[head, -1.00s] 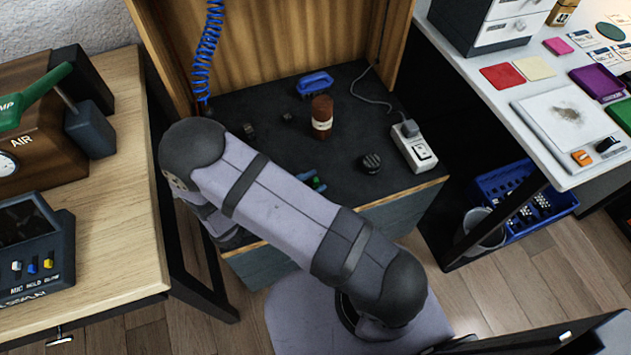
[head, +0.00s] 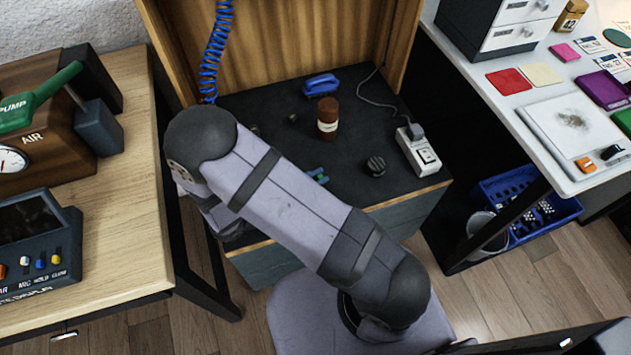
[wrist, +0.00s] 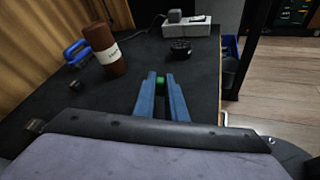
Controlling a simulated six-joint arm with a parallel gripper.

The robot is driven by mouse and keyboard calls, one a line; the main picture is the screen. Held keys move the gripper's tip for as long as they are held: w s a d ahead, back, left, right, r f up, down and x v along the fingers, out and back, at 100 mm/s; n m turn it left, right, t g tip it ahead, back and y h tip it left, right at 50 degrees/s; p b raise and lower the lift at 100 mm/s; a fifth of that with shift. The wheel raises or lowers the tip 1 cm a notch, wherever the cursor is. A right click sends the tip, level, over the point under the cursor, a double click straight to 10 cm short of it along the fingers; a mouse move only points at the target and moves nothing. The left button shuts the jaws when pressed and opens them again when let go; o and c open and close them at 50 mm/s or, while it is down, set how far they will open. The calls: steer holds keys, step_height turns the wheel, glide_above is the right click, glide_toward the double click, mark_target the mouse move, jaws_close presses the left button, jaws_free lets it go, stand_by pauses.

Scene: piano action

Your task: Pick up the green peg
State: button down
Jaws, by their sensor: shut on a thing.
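The green peg (wrist: 160,83) shows as a small green piece between the two blue fingers of my gripper (wrist: 161,78) in the wrist view. The fingers are shut on it, near their tips, over the dark bench top. Most of the peg is hidden by the fingers. In the head view my arm covers most of my gripper, and only a small blue and green bit of the fingertips (head: 318,176) shows past the arm's edge. I cannot tell whether the peg touches the surface.
Wooden panels (head: 300,35) rise behind. A blue hose (head: 215,50) hangs at the left.

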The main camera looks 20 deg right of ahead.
step_height(320, 180, up, 7)
steer(key=p, duration=0.1)
stand_by(0.3)
